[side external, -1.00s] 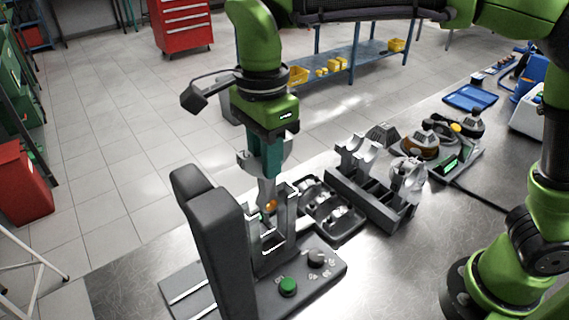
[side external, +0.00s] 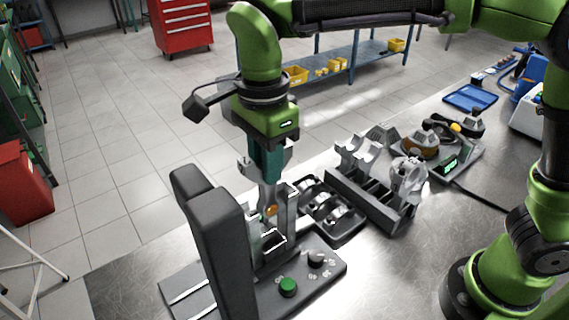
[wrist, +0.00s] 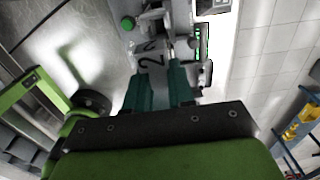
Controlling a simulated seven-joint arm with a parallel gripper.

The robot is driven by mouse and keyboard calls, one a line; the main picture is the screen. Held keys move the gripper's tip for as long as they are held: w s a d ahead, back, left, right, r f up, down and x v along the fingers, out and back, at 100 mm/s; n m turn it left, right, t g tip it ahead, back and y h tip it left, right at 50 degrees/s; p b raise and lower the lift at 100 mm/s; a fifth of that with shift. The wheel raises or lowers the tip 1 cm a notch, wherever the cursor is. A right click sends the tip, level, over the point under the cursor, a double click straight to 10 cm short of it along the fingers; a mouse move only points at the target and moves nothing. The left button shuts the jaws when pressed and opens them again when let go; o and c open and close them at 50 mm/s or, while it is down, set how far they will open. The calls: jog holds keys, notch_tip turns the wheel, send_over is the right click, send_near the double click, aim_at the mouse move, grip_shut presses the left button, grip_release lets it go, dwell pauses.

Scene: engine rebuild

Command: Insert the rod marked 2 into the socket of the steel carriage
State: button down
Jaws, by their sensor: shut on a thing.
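The grey rod marked 2 (wrist: 152,56) is held in my gripper (wrist: 161,77), whose teal fingers close on it; its number shows in the wrist view. In the side view the rod (side external: 268,192) hangs roughly upright below my gripper (side external: 266,172), with a bronze-coloured ring low on it. The steel carriage (side external: 286,212) stands on the dark machine at the front, with upright walls. The rod's lower end is between or just in front of these walls. I cannot tell whether it is in the socket, which is hidden.
The machine's tall dark column (side external: 215,235) stands close left of the carriage. A green button (side external: 288,287) and a knob (side external: 316,258) sit on its base. A dark tray (side external: 335,222) of metal parts and a rod rack (side external: 372,198) are to the right.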

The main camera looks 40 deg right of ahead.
aim_at(267, 191)
jog(key=shift+f, duration=2.3)
jog(key=shift+f, duration=0.9)
dwell(0.6)
jog(key=shift+r, duration=0.1)
jog(key=shift+r, duration=4.55)
jog(key=shift+f, duration=3.75)
